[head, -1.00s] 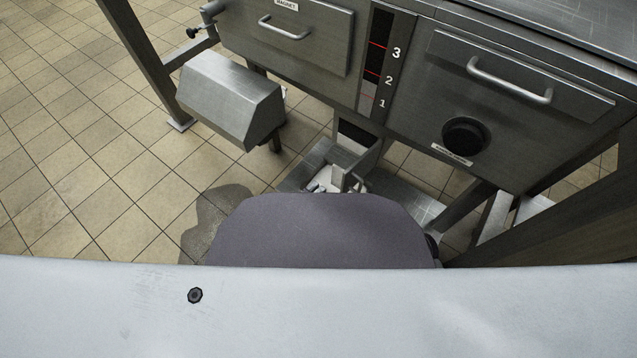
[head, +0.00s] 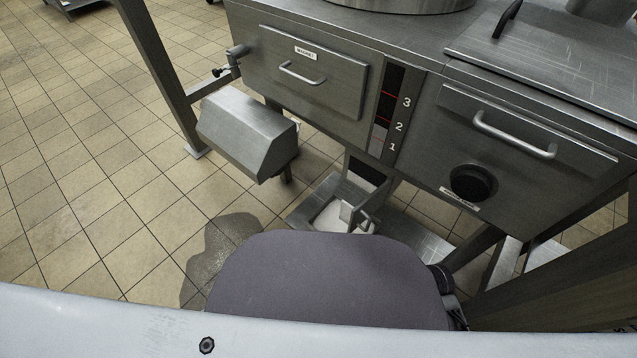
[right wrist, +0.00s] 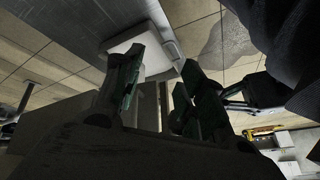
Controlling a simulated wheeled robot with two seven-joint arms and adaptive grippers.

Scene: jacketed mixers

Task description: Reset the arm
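My right gripper (right wrist: 163,62) shows in the right wrist view with its two dark fingers apart and a gap between them. I see nothing held between the fingers. A pale block-like shape (right wrist: 152,66) lies beyond the fingertips; I cannot tell whether it touches them. Neither gripper is clear in the head view, where my own body covers the lower part.
A steel machine has a magnet drawer (head: 312,78), a level strip (head: 388,120) and a right panel with a handle (head: 515,135) and black round port (head: 473,182). A steel box (head: 245,135) juts out at left. A wet patch (head: 222,250) marks the tiled floor, which is open at left.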

